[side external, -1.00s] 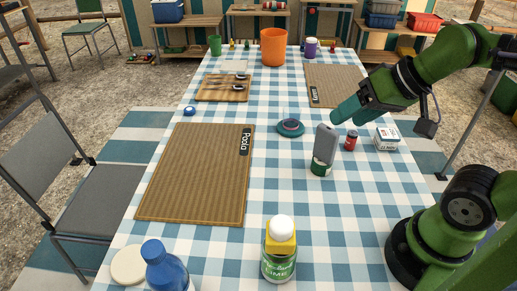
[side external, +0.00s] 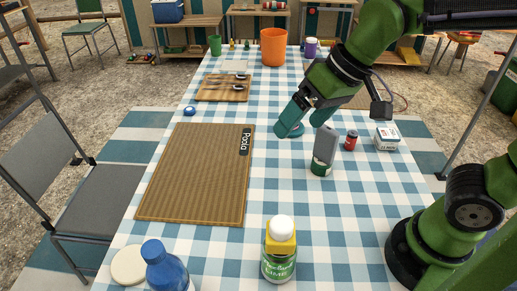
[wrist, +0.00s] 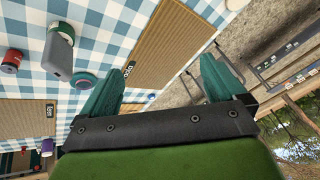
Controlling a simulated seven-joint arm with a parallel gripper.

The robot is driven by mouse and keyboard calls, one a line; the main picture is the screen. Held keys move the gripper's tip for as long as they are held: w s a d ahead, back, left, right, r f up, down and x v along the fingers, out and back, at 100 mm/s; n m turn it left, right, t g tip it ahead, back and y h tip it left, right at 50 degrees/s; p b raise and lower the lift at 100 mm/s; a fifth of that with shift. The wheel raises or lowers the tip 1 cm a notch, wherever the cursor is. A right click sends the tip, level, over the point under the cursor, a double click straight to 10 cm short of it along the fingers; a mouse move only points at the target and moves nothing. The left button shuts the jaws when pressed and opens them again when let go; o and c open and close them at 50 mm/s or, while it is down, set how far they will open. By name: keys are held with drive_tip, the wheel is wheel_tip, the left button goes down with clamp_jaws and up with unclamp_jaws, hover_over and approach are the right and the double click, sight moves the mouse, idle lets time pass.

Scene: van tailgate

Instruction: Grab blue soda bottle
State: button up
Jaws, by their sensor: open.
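The blue bottle (side external: 165,268) stands at the near left end of the checkered table, cut off by the bottom edge of the side view. It has a blue cap and a blue body. It does not show in the wrist view. My gripper (side external: 290,130) is above the middle of the table, far from the bottle. In the wrist view its teal fingers (wrist: 160,88) are spread wide with nothing between them.
A white-capped bottle with yellow collar (side external: 280,250) stands at the near edge. A grey-topped can (side external: 324,150), a red jar (side external: 351,140) and a white box (side external: 387,138) stand right of centre.

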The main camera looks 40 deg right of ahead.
drive_tip(key=w+a+r+n+g, duration=0.1)
drive_tip(key=w+a+r+g, duration=0.15)
drive_tip(key=a, duration=0.65)
drive_tip(key=m+g+h, duration=0.1)
drive_tip(key=m+h, duration=0.1)
drive_tip(key=h, duration=0.1)
hover_over(152, 253)
drive_tip(key=w, duration=0.1)
drive_tip(key=shift+w+f, duration=0.1)
drive_tip(key=shift+w, duration=0.05)
drive_tip(key=f+m, duration=0.1)
drive_tip(key=f, duration=0.1)
drive_tip(key=s+f+m, duration=0.1)
drive_tip(key=f, duration=0.2)
drive_tip(key=f+m+g, duration=0.1)
drive_tip(key=f, duration=0.2)
drive_tip(key=shift+s+m, duration=0.15)
drive_tip(key=shift+m, duration=0.15)
drive_tip(key=shift+w+d+f, duration=0.1)
drive_tip(key=shift+w+f, duration=0.1)
drive_tip(key=shift+f, duration=1.2)
drive_tip(key=shift+w+d+f, duration=0.1)
drive_tip(key=shift+w+f, duration=0.05)
drive_tip(key=shift+f, duration=1.2)
drive_tip(key=shift+c, duration=0.4)
